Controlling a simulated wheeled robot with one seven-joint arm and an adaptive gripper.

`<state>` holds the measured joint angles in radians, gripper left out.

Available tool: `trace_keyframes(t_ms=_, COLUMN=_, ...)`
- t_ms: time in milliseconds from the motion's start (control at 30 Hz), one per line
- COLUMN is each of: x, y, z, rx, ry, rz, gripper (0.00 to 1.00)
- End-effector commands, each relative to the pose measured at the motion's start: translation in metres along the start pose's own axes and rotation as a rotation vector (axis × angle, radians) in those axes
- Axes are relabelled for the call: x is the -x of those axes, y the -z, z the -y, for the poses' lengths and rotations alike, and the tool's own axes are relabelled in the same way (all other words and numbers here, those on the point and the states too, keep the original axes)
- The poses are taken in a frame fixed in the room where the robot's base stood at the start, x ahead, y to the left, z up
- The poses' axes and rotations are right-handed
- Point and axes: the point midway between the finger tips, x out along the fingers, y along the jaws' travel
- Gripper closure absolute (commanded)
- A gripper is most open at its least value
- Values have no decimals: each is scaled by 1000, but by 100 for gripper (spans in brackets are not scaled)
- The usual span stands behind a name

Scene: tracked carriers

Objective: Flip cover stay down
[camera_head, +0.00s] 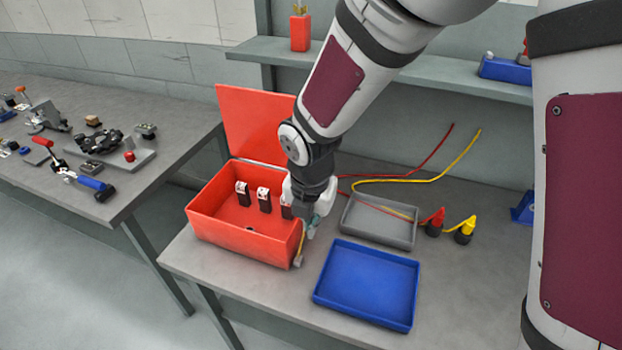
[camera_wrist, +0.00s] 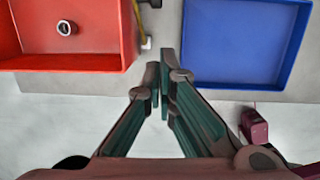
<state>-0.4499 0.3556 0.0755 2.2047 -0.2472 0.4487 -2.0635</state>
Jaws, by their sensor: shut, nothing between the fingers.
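The red box (camera_head: 225,238) stands on the bench with its red cover (camera_head: 255,120) raised upright at the back. A thin yellow piece with a pale end (camera_head: 298,260) hangs at the box's right front corner; I cannot tell whether it is the cover stay. It also shows in the wrist view beside the box (camera_wrist: 146,43). My gripper (camera_head: 312,230) is at the right side of the box, low and pointing down. In the wrist view its fingers (camera_wrist: 163,75) are together and empty, between box and blue tray. My wrist hides part of the box's right side.
Several black-and-white modules (camera_head: 264,200) stand in the box. The blue tray (camera_head: 365,325) lies to the right, with a grey tray (camera_head: 380,238) behind it. Red and yellow plugs (camera_head: 464,232) with wires stand further right. A shelf (camera_head: 440,75) runs above the back.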

Motion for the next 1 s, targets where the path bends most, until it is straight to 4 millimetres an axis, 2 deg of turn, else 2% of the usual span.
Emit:
trace_keyframes(t_ms=167, x=-32, y=2, z=1, rx=2, ry=4, rz=-2, gripper=100)
trace_keyframes(t_ms=200, x=-35, y=-6, z=0, rx=-2, ry=2, rz=-1, gripper=100)
trace_keyframes(t_ms=400, x=-49, y=-24, z=-4, rx=-1, ry=1, rz=0, gripper=100)
trace_keyframes(t_ms=1000, x=-54, y=-32, z=-5, rx=-1, ry=0, rz=-4, gripper=100)
